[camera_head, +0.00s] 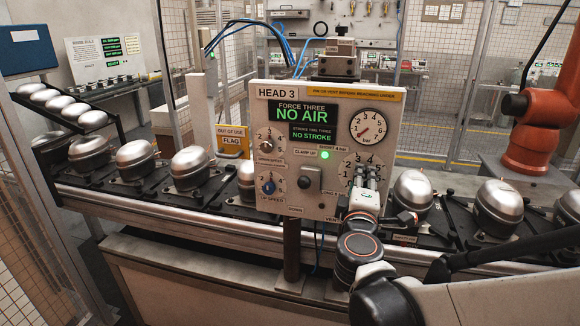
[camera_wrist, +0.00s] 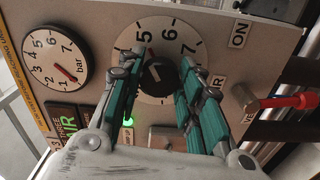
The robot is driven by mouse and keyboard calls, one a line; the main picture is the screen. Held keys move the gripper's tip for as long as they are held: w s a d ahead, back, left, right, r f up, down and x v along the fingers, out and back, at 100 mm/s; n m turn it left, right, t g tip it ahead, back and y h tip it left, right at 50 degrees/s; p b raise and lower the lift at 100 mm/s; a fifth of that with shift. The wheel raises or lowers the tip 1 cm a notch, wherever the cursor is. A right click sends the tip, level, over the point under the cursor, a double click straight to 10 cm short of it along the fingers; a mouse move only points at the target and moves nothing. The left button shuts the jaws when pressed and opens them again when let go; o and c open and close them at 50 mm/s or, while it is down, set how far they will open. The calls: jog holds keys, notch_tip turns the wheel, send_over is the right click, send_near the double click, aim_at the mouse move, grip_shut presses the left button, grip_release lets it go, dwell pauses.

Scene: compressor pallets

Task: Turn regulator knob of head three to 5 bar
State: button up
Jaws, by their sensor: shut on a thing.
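The head three panel (camera_head: 330,206) faces me. My gripper (camera_head: 367,172) is at its right side, over the regulator dial (camera_head: 347,165), and hides the knob in the head view. In the wrist view the two teal fingers of my gripper (camera_wrist: 165,80) are shut on the dark regulator knob (camera_wrist: 160,76), one on each side. Numbers 4 to 7 show around the knob on its white dial (camera_wrist: 158,30). A small pale mark shows on the knob; its exact reading is unclear. The pressure gauge (camera_head: 369,126) has its red needle near the low end, also in the wrist view (camera_wrist: 55,57).
The screen (camera_head: 307,122) reads NO AIR and NO STROKE. A green lamp (camera_head: 325,155) is lit. A red-handled valve (camera_wrist: 285,102) sits near the knob. Other panel knobs (camera_head: 268,140) (camera_head: 268,187) are at left. Silver compressor domes (camera_head: 412,190) line the conveyor on both sides.

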jog(key=o, duration=1.1)
jog(key=shift+s, duration=0.1)
jog(key=shift+v, duration=5.9)
